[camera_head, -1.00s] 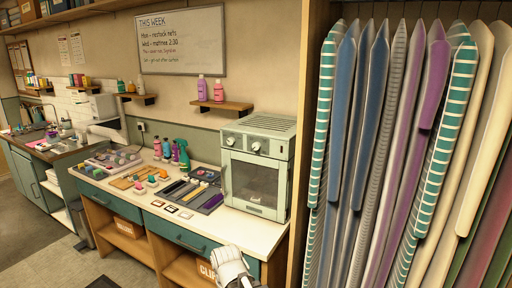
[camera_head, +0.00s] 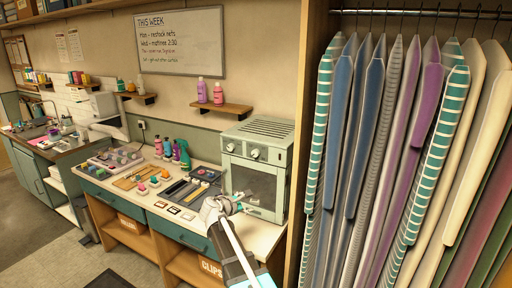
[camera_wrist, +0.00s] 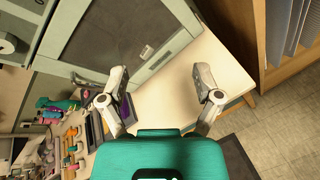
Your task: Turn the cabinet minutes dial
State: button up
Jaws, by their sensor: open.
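The pale green cabinet (camera_head: 250,172) stands at the right end of the counter, with a dark window in its door. Two round dials, a left one (camera_head: 230,147) and a right one (camera_head: 256,154), sit on its upper front. Their labels are too small to read, so I cannot tell which is minutes. In the wrist view the cabinet front (camera_wrist: 105,35) is tilted, and a dial (camera_wrist: 8,42) shows at the left edge. My gripper (camera_head: 240,203) is in front of the lower door, below both dials. Its fingers (camera_wrist: 162,88) are spread, with nothing between them.
Bottles (camera_head: 181,153), a dark mat (camera_head: 186,191) and small tools lie on the counter left of the cabinet. A wooden rack side (camera_head: 306,150) and hanging garments (camera_head: 400,160) stand close on the right. A shelf (camera_head: 222,106) with bottles hangs above left of the cabinet.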

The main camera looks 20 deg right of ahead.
aim_at(255, 154)
jog(key=w+r+n+t+h+p, duration=0.2)
jog(key=w+r+n+t+p, duration=0.1)
jog(key=w+r+n, duration=0.5)
notch_tip(255, 154, up, 3)
jog(key=shift+w+n+t, duration=0.4)
jog(key=shift+n+t, duration=0.2)
jog(key=shift+d, duration=0.15)
jog(key=x, duration=1.3)
jog(key=shift+w+d+r, duration=0.15)
jog(key=shift+w+d, duration=0.05)
jog(key=shift+d, duration=0.1)
jog(key=c, duration=1.1)
jog(key=shift+d, duration=0.35)
grip_shut()
jog(key=shift+s+a, duration=0.1)
jog(key=shift+a, duration=0.2)
jog(key=shift+m, duration=0.3)
